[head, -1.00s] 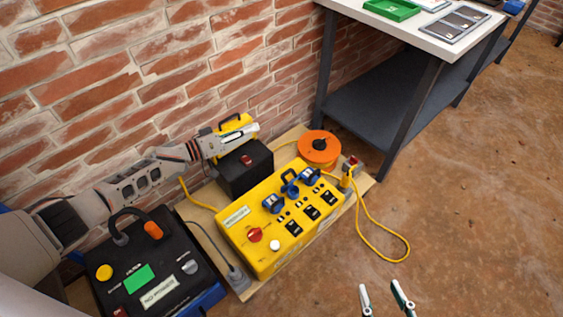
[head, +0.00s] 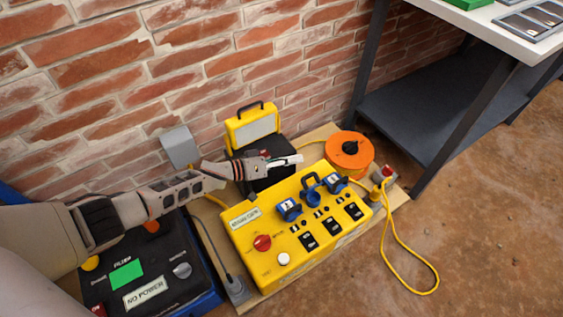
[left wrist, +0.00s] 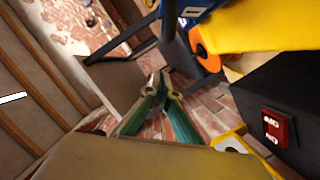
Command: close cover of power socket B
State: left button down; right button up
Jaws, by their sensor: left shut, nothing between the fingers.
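The yellow power box (head: 262,222) lies on a board on the floor. Its top carries three blue sockets in a row. The middle socket (head: 313,199) has its cover (head: 309,180) standing up, open. The left socket cover (head: 289,209) and right socket cover (head: 334,182) look down, with pale labels too small to read. My left gripper (head: 298,159) is shut and empty, above the box's back edge, behind and apart from the middle cover. Its green-sided fingers show in the left wrist view (left wrist: 160,84). My right gripper is out of view.
A black box with a red switch (left wrist: 276,128) stands just under my left gripper, with a yellow case behind it. An orange reel (head: 349,152) and a yellow cable (head: 393,243) lie to the right. A workbench stands at the right; the floor in front is open.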

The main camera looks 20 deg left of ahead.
pick_arm(q)
jog(key=s+d+f, duration=0.1)
jog(key=d+f+b, duration=0.1)
jog(key=shift+s+d+f, duration=0.15)
jog(key=shift+s+f, duration=0.2)
jog(key=shift+f, duration=0.05)
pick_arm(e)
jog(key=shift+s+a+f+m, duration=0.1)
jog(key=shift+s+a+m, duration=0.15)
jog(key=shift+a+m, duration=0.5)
pick_arm(q)
jog(key=shift+r, duration=0.1)
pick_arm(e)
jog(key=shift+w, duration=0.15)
